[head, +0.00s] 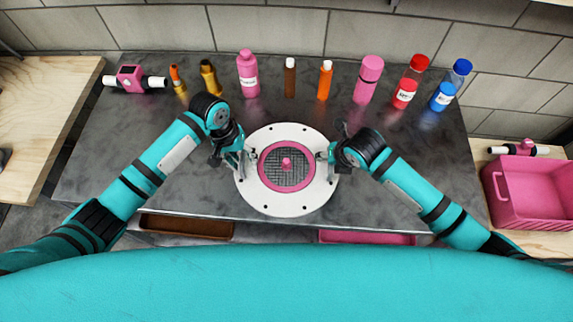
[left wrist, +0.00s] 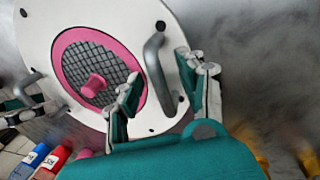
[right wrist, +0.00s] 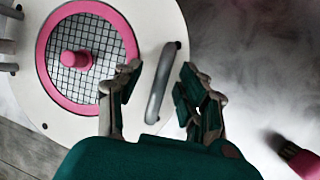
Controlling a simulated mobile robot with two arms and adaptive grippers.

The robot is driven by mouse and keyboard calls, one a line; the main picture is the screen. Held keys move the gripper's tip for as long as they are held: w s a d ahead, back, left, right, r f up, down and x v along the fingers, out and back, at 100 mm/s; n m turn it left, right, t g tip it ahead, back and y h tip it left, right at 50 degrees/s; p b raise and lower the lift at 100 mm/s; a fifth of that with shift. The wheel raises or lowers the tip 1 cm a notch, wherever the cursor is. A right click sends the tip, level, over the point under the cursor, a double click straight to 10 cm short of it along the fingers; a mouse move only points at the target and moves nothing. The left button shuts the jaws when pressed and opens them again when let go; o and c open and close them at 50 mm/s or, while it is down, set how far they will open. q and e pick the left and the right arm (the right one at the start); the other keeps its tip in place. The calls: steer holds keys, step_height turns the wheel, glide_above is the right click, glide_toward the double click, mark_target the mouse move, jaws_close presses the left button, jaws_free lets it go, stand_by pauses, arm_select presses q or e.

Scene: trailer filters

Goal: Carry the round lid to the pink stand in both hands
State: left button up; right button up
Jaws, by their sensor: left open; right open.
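The round lid (head: 287,205) is a white disc with a pink ring, dark mesh and a pink knob in its middle; it lies flat on the dark table. My left gripper (head: 242,160) is open at the lid's left side, its fingers on either side of a grey handle (left wrist: 155,75) in the left wrist view. My right gripper (head: 328,156) is open at the lid's right side, its fingers on either side of the other handle (right wrist: 162,85) in the right wrist view. I cannot tell whether the fingers touch the handles. I cannot make out a pink stand.
Several bottles, including a pink bottle (head: 248,75) and a blue-capped bottle (head: 450,85), line the table's back. A pink valve piece (head: 130,78) lies at back left. A pink crate (head: 535,210) stands on the right-hand wooden surface.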

arm_select(q)
steer(key=c, duration=0.8)
arm_select(e)
steer(key=c, duration=0.8)
arm_select(q)
jaws_close()
arm_select(e)
jaws_close()
arm_select(q)
steer(key=shift+w, duration=0.1)
arm_select(e)
steer(key=shift+w, duration=0.1)
